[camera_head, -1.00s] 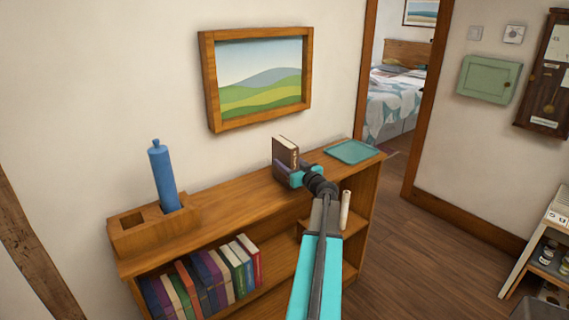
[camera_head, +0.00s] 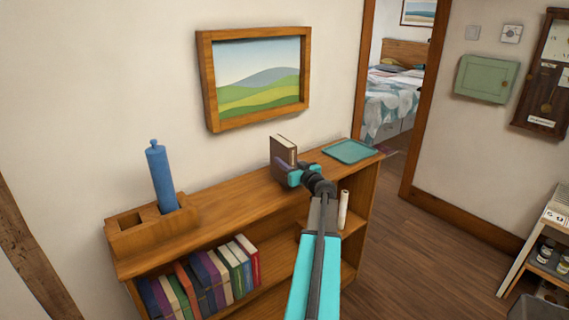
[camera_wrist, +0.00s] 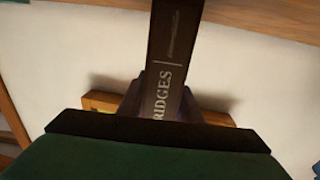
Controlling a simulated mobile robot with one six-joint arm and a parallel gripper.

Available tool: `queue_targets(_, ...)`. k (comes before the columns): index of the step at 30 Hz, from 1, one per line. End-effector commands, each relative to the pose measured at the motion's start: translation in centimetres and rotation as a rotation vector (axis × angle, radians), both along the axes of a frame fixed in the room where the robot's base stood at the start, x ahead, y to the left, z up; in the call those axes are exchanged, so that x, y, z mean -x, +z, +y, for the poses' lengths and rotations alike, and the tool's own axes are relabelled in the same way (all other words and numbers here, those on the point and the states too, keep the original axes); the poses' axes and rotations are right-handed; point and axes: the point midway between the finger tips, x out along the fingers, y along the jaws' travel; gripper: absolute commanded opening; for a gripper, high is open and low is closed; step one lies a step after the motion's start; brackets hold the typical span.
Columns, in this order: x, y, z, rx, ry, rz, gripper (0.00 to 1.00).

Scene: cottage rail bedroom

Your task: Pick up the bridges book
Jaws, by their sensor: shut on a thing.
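The bridges book (camera_head: 283,152) is a dark brown book standing upright above the top of the wooden bookshelf, near its right half. In the wrist view its spine (camera_wrist: 168,85) shows the letters "RIDGES" and runs down between my fingers. My gripper (camera_head: 291,174) is shut on the book at its lower part. The gripper hides the book's lower end in the head view, so I cannot tell whether it still touches the shelf top.
A teal tray (camera_head: 349,151) lies right of the book on the bookshelf (camera_head: 220,217). A wooden block (camera_head: 126,238) with a blue cylinder (camera_head: 160,178) stands at the left end. Several books (camera_head: 205,280) fill the shelf below. A framed picture (camera_head: 256,82) hangs behind.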

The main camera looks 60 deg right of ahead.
Motion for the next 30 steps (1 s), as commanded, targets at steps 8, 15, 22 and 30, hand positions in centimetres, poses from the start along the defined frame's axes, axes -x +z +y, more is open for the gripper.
queue_targets(8,0.0,2.2,0.0,0.003,-0.001,-0.003,0.00)
queue_targets(15,0.0,5.3,0.0,0.004,-0.001,-0.004,0.00)
queue_targets(22,0.0,8.8,0.0,0.004,-0.001,-0.004,0.00)
queue_targets(30,0.0,12.9,-0.1,0.004,0.000,-0.004,0.00)
